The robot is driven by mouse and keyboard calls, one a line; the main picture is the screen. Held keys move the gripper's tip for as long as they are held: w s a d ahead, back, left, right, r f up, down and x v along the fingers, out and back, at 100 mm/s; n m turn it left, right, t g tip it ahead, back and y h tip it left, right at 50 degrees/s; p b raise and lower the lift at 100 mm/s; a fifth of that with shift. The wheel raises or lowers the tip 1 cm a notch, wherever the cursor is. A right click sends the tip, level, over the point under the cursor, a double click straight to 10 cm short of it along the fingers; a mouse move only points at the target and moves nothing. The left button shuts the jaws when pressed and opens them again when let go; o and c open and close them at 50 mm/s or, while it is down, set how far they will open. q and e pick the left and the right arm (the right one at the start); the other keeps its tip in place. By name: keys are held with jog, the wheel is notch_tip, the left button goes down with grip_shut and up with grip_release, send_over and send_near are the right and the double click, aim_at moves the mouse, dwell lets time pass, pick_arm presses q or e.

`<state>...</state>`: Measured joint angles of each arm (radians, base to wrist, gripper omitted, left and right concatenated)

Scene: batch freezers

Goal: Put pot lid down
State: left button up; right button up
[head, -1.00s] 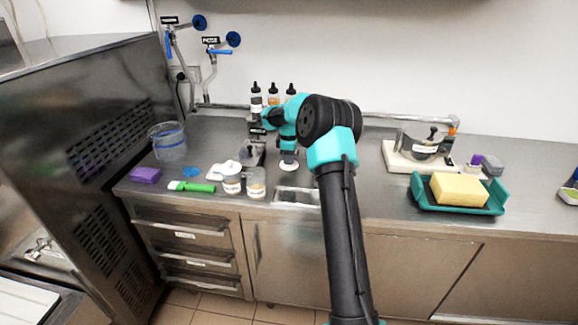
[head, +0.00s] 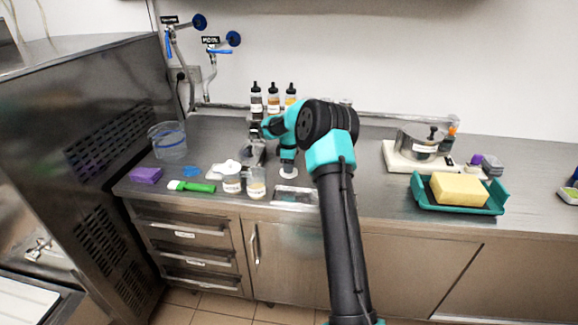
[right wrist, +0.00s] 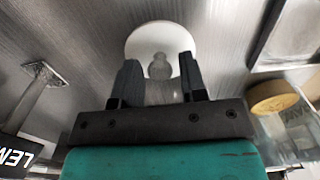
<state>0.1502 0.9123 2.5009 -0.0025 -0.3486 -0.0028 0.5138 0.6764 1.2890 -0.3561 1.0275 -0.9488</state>
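The pot lid, a round white disc with a greyish, see-through-looking knob (right wrist: 160,66), is under my right gripper in the right wrist view. In the head view the white disc (head: 288,174) shows at counter level, just behind the small sink. My right gripper (right wrist: 158,82) points down at it, also seen in the head view (head: 288,163). Its two dark fingers stand apart on either side of the knob, with a gap visible, so it looks open. The lid looks flat on the metal counter (head: 350,200). My left gripper is not in view.
Left of the lid stand a glass jar (head: 256,188) and a labelled white jar (head: 231,183). A green-handled tool (head: 195,187), purple sponge (head: 145,175) and clear bucket (head: 170,142) lie further left. Bottles (head: 273,100) stand behind. A teal tray (head: 430,198) is right.

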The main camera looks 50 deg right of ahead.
jog(key=shift+o, duration=0.6)
jog(key=shift+r, duration=0.15)
notch_tip(320, 180, up, 12)
dwell(0.6)
